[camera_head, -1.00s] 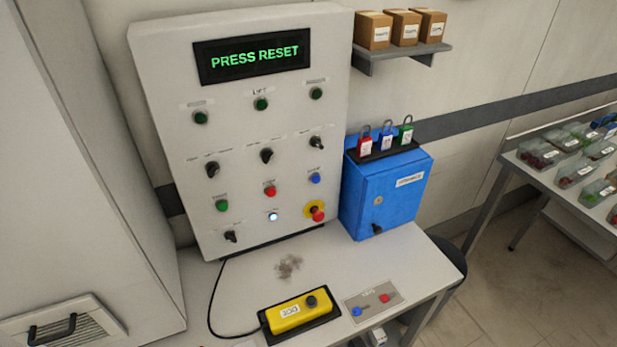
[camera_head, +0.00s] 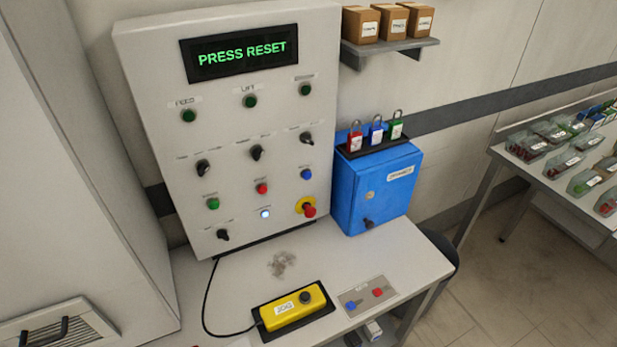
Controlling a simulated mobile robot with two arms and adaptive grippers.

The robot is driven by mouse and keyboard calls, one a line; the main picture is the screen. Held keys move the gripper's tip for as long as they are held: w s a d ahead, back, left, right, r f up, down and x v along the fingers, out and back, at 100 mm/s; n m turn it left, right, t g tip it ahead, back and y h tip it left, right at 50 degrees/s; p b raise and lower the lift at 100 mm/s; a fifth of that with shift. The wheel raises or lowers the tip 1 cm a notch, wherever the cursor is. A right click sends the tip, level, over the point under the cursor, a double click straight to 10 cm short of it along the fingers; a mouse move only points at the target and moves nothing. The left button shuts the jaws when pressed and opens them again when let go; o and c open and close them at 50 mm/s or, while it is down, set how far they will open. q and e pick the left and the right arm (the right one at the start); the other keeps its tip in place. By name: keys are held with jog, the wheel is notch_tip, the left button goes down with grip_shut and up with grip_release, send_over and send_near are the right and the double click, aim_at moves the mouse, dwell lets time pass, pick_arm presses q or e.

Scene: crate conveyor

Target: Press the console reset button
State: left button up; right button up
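The console (camera_head: 232,120) is a pale upright panel standing on a desk. Its screen (camera_head: 241,53) reads "PRESS RESET" in green letters. A lit white button (camera_head: 265,213) sits in the bottom row; its small label is too blurred to read. A blue button (camera_head: 307,174), a red button (camera_head: 262,188) and a green button (camera_head: 213,203) form the row above. A red mushroom button (camera_head: 309,210) on a yellow ring is at the lower right. I cannot tell from the labels which one is reset. Neither gripper is in view.
A blue box (camera_head: 379,188) with padlocks stands right of the console. A table (camera_head: 566,190) with clear bins is at the right.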

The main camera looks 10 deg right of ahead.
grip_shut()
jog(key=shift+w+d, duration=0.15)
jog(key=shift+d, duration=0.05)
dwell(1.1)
